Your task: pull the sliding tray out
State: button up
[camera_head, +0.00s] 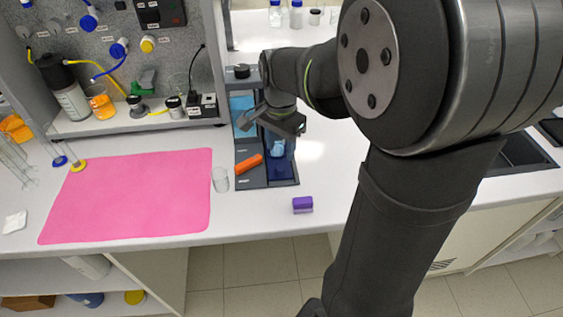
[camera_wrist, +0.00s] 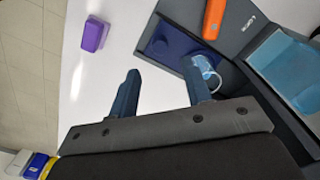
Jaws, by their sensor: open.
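The dark grey membrane rig (camera_head: 266,180) stands on the white bench, and in the wrist view its body (camera_wrist: 235,38) fills the upper right. A dark blue flat part (camera_wrist: 172,48) with a round knob lies in its front section; it looks like the sliding tray, and in the head view it is the dark blue area (camera_head: 280,170). A pale blue clear loop-like piece (camera_wrist: 206,70) sits at its edge. My gripper (camera_wrist: 163,88) is open and empty over the rig's edge. Its right finger is close to the pale blue piece; I cannot tell whether they touch.
An orange piece (camera_head: 249,163) lies on the rig beside a light blue panel (camera_wrist: 290,72). A purple block (camera_head: 302,204) stands in front of the rig on the right. A clear beaker (camera_head: 220,180) and a pink mat (camera_head: 130,195) are to its left. The bench right of the rig is clear.

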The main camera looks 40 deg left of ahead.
aim_at(280, 167)
notch_tip(280, 167, down, 7)
jog(key=shift+f, duration=0.1)
dwell(0.3)
grip_shut()
